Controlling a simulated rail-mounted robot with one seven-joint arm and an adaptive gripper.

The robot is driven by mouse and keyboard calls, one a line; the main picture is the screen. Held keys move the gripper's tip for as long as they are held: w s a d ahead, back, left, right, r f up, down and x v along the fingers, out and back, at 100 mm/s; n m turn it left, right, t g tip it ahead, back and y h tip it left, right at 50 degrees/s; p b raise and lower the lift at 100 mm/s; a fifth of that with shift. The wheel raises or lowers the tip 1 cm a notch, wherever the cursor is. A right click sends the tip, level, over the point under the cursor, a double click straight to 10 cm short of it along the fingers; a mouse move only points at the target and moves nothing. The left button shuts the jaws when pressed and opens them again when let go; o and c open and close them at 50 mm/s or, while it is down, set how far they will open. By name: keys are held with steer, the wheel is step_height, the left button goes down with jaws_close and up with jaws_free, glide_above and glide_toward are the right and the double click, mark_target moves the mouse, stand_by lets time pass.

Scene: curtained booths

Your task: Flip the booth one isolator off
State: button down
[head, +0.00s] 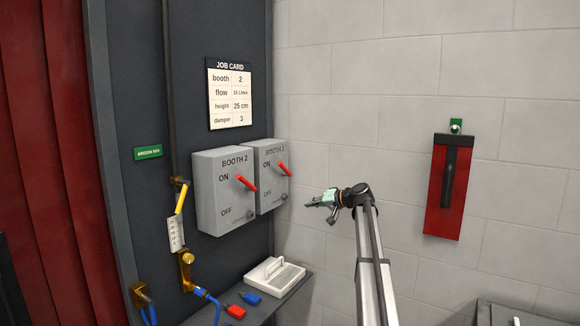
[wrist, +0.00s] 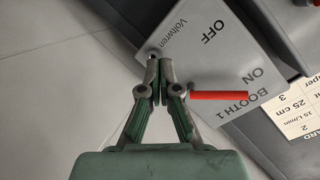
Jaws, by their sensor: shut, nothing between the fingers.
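The booth 1 isolator is the right grey box (head: 270,172) on the dark panel in the head view. Its red lever (head: 285,169) sits near the ON mark. In the wrist view the box (wrist: 222,55) is marked BOOTH 1, ON and OFF, and its red lever (wrist: 220,95) sticks out just right of the fingers. My gripper (head: 312,204) is shut and empty, to the right of the box and a little lower than the lever. In the wrist view my gripper (wrist: 155,65) has its fingertips together beside the box's OFF end, apart from the lever as far as I can tell.
The similar BOOTH 2 box (head: 222,192) with its own red lever (head: 246,183) stands directly left. A job card (head: 229,93) hangs above. A shelf below holds a white device (head: 272,277). A red wall plate (head: 449,187) is at right; bare wall lies between.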

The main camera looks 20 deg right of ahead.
steer(key=w+d+r+n+t+y, duration=0.1)
steer(key=d+r+n+t+y, duration=0.1)
steer(key=r, duration=1.6)
steer(key=shift+w+d+r, duration=0.15)
steer(key=shift+w+d, duration=0.05)
steer(key=shift+d, duration=0.45)
steer(key=shift+w+a, duration=0.1)
steer(key=w+a+f+p, duration=0.3)
steer(key=w+a+p, duration=0.2)
steer(key=w+a, duration=0.2)
steer(key=shift+w+a+f, duration=0.15)
steer(key=shift+a+f, duration=0.1)
steer(key=shift+a, duration=0.25)
steer(key=shift+a+f+n+t+b, duration=0.2)
steer(key=shift+n+t+b, duration=0.15)
steer(key=shift+b, duration=0.45)
